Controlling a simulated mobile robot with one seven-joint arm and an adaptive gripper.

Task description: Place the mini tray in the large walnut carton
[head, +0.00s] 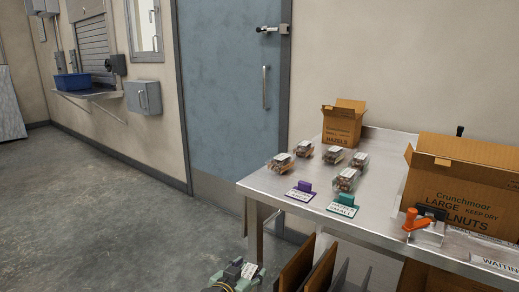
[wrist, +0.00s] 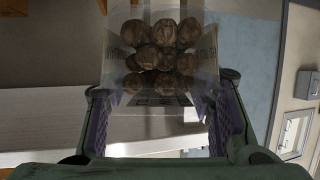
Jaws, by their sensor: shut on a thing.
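My gripper (wrist: 160,105) is shut on a clear clamshell tray (wrist: 165,48) of round brown nuts, held between its two fingers in the wrist view. Whether this is the mini tray I cannot tell for sure. In the head view my gripper (head: 236,275) is low at the bottom edge, in front of and below the tabletop, with the tray's pale label just visible. The large walnut carton (head: 455,196) stands open on the right of the table, printed LARGE and partly cut off by the frame. Its inside is hidden.
Several clamshell trays (head: 346,179) sit on the steel table (head: 290,213). A smaller hazelnut carton (head: 340,127) stands open behind them. An orange-handled tool (head: 413,219) stands before the large carton. Brown panels (head: 318,268) stand below.

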